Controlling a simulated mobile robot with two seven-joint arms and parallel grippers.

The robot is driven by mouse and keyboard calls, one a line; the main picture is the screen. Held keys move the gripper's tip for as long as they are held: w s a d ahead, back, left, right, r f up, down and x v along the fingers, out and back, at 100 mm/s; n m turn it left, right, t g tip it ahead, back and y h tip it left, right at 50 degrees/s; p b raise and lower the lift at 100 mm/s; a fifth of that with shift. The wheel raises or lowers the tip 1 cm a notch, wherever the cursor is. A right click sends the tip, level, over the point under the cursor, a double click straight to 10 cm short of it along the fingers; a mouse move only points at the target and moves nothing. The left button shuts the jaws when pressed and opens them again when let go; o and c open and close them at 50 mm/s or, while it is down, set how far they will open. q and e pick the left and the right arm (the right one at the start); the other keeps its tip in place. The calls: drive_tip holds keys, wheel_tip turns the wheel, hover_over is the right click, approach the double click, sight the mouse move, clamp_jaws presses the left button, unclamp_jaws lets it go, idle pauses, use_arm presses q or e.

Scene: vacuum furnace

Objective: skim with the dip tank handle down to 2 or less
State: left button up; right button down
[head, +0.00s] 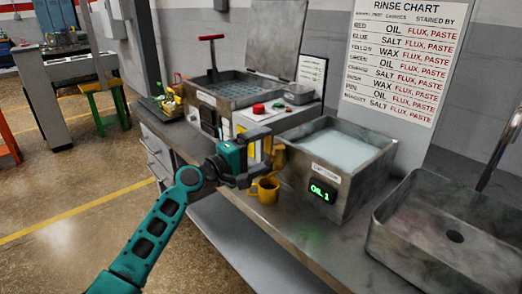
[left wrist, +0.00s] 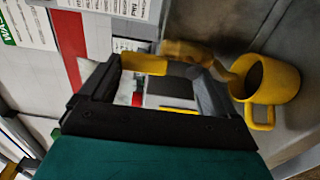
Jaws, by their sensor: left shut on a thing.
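The dip tank (head: 362,186) is an open grey metal box filled with pale liquid. My right gripper is not in view.
A sink (head: 450,236) with a tap is at the right. Behind the gripper stand a white box with a red button (head: 258,109) and another open tank (head: 235,90) with a red T-handle (head: 211,38). A rinse chart (head: 405,58) hangs on the wall.

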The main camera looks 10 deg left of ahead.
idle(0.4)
use_arm(q)
drive_tip(key=o, duration=1.2)
drive_tip(key=shift+b+v, duration=0.4)
drive_tip(key=shift+v, duration=6.1)
